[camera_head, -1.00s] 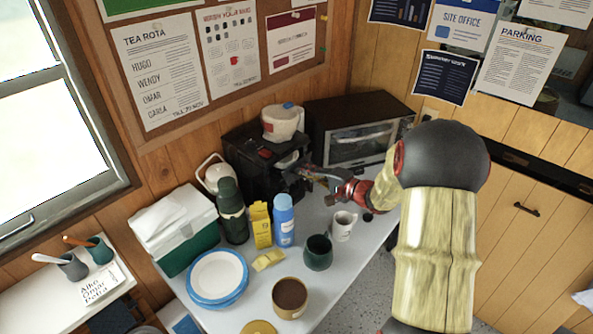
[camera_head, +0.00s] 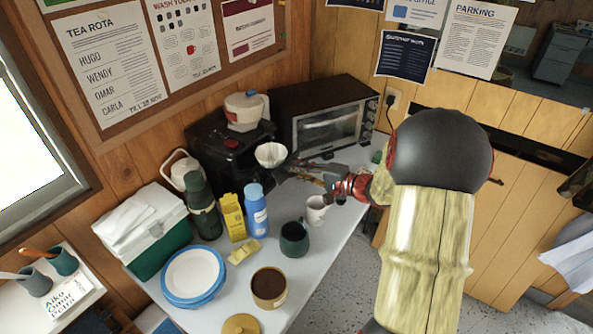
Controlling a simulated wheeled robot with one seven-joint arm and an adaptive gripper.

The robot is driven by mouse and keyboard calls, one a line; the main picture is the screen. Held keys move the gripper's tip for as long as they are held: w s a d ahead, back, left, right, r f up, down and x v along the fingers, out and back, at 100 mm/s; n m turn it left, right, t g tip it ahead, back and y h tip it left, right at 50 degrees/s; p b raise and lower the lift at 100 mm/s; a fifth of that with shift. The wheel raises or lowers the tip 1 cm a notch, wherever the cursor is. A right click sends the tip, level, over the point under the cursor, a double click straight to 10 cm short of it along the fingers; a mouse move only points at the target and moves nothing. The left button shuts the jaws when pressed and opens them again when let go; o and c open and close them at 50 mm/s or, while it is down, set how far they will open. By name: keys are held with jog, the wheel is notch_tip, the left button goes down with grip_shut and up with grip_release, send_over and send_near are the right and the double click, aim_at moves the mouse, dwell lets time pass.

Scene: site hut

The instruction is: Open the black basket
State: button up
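The black coffee maker (camera_head: 222,150) stands at the back of the table, with a white jug (camera_head: 243,108) on top. A white paper filter (camera_head: 270,154) shows at its right front, standing out from the body. The black basket around the filter is hardly visible against the dark machine and my gripper. My gripper (camera_head: 292,170) reaches in from the right, with its dark fingers close to the filter's right side. Whether they touch the basket, and how far apart they are, is not clear.
A toaster oven (camera_head: 325,128) stands right behind my gripper. A white mug (camera_head: 317,210), dark green mug (camera_head: 294,238), blue bottle (camera_head: 256,212), yellow carton (camera_head: 232,216) and green flask (camera_head: 203,208) stand in front. A cool box (camera_head: 160,247) and plates (camera_head: 193,276) are at left.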

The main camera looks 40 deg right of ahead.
jog(key=v, duration=1.2)
dwell(0.4)
